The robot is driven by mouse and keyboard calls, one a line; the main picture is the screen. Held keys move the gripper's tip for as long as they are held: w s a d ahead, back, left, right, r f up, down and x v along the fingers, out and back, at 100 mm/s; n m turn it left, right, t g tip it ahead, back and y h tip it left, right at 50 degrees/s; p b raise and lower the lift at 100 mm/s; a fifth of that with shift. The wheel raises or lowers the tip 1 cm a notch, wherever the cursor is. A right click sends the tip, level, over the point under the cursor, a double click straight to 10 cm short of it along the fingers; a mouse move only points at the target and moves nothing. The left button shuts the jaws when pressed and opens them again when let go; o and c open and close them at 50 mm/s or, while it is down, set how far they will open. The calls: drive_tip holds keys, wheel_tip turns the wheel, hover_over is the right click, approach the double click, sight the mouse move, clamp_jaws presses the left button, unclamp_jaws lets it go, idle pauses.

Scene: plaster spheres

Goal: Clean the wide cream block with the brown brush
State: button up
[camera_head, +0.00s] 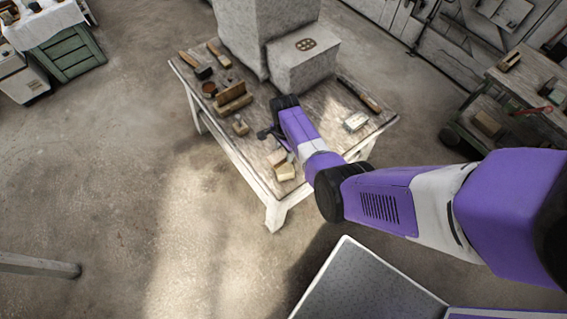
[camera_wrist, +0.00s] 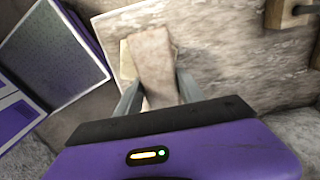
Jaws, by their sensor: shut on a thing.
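The wide cream block (camera_head: 286,172) lies near the front corner of the wooden table. In the wrist view a pale edge of the cream block (camera_wrist: 127,62) shows behind the brown brush. My gripper (camera_wrist: 158,92) is shut on the brown brush (camera_wrist: 154,55), with one finger on each side of it. In the head view the brush (camera_head: 277,157) shows just beyond the block, below my dark gripper (camera_head: 270,134). The brush overlaps the block in the wrist view; I cannot tell whether they touch.
The worn table (camera_head: 240,158) bears big grey stone blocks (camera_head: 303,72) at the back. Brown wooden pieces (camera_head: 233,98) and a small block (camera_head: 240,126) stand left of my arm. A pale box (camera_head: 356,121) and a long dark tool (camera_head: 358,94) lie right.

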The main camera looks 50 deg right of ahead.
drive_tip(key=shift+s+d+b, duration=0.15)
drive_tip(key=shift+d, duration=0.4)
drive_tip(key=shift+s+d+b, duration=0.15)
drive_tip(key=shift+d, duration=0.4)
drive_tip(key=shift+a, duration=0.1)
drive_tip(key=shift+w+a+p, duration=0.15)
drive_tip(key=shift+w+a, duration=0.05)
drive_tip(key=shift+a, duration=0.5)
drive_tip(key=shift+w+a+p, duration=0.2)
drive_tip(key=shift+a, duration=0.45)
drive_tip(key=shift+w+a+p, duration=0.15)
drive_tip(key=shift+w+a, duration=0.05)
drive_tip(key=shift+a, duration=0.5)
drive_tip(key=shift+d, duration=0.1)
drive_tip(key=shift+s+d+r, duration=0.3)
drive_tip(key=shift+d+r, duration=0.4)
drive_tip(key=shift+d, duration=0.25)
drive_tip(key=shift+f, duration=0.15)
